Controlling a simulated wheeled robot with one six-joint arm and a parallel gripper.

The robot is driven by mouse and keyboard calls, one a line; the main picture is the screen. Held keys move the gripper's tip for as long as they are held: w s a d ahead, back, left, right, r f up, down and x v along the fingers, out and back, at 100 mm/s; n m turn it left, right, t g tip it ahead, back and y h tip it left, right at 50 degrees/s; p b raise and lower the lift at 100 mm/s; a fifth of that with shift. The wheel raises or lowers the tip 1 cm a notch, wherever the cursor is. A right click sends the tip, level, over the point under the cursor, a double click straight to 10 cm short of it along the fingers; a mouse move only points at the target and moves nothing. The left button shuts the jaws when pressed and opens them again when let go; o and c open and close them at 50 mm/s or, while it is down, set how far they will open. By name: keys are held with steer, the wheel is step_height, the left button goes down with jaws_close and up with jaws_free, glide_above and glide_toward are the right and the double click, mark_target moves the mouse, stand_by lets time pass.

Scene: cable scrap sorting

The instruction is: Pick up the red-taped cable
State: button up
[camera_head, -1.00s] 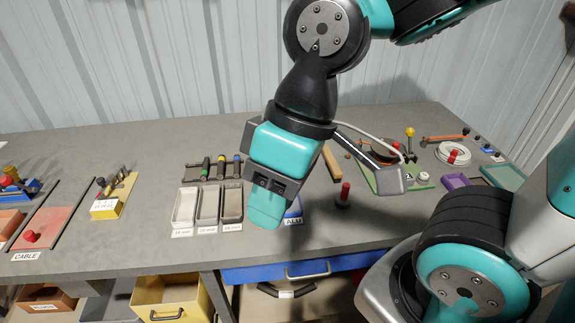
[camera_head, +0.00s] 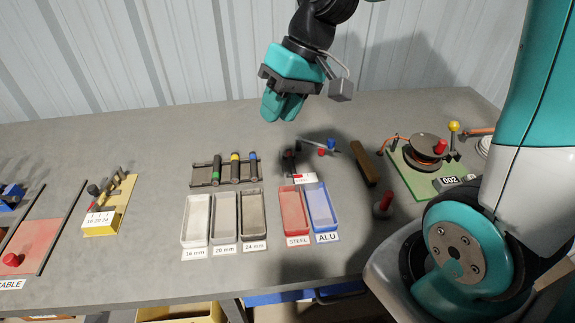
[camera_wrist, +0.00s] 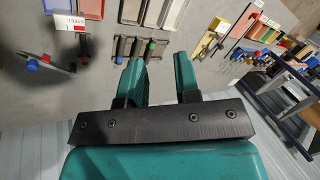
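I cannot make out a cable with red tape for sure. A white coil (camera_head: 484,146) shows in part at the right edge of the head view, mostly hidden behind my arm; any red on it is out of sight. My gripper (camera_head: 283,108) is in the air over the back of the bench, well left of the coil. In the wrist view, the two teal fingers of my gripper (camera_wrist: 160,68) stand apart with nothing between them.
A rack (camera_head: 226,178) holds black rods banded green, yellow and blue. Labelled trays (camera_head: 225,241) stand before it, with STEEL (camera_head: 294,239) and ALU (camera_head: 328,237) trays alongside. A green board (camera_head: 398,170) bears a copper reel (camera_head: 416,153). The bench's left back is clear.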

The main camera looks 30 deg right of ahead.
steer(key=w+d+f+m+b, duration=0.1)
steer(key=w+d+f+m, duration=0.1)
steer(key=w+d+f, duration=0.25)
steer(key=w+d+f+m+b, duration=0.1)
steer(key=w+d+f+m, duration=0.15)
steer(key=d, duration=0.35)
steer(key=m+t, duration=0.2)
glide_toward(293, 162)
steer(key=shift+a+f+y+p, duration=0.2)
steer(key=shift+f+y+p, duration=0.2)
steer(key=shift+f+p, duration=0.6)
steer(key=shift+p+x, duration=0.8)
steer(key=shift+x, duration=2.55)
steer(key=shift+w, duration=0.15)
jaws_close()
